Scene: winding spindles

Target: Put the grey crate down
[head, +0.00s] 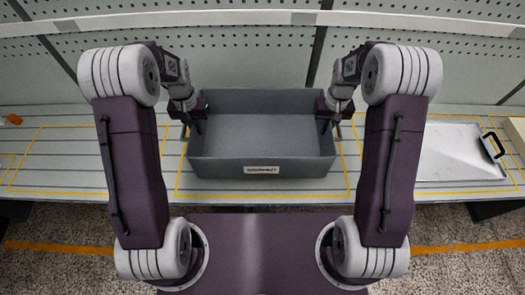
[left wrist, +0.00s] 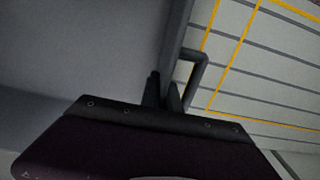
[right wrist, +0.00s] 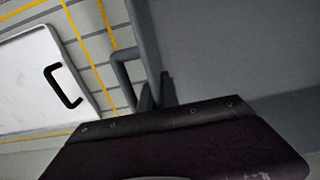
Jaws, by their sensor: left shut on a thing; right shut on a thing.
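The grey crate (head: 262,167) is an open, empty box with a white label on its front wall. It is level over the middle yellow-outlined area of the bench; I cannot tell whether its base touches the surface. My left gripper (head: 200,117) is shut on its left side wall, and my right gripper (head: 326,117) is shut on its right side wall. In the left wrist view the fingers (left wrist: 165,95) straddle the wall beside a side handle (left wrist: 198,75). In the right wrist view the fingers (right wrist: 155,98) do the same beside the other handle (right wrist: 122,75).
The slatted bench (head: 60,150) has yellow outlines at left, middle and right. A white tray with a black handle (head: 458,152) lies at the right. An orange item (head: 14,119) is at the far left edge. A perforated wall stands behind. The left outlined area is clear.

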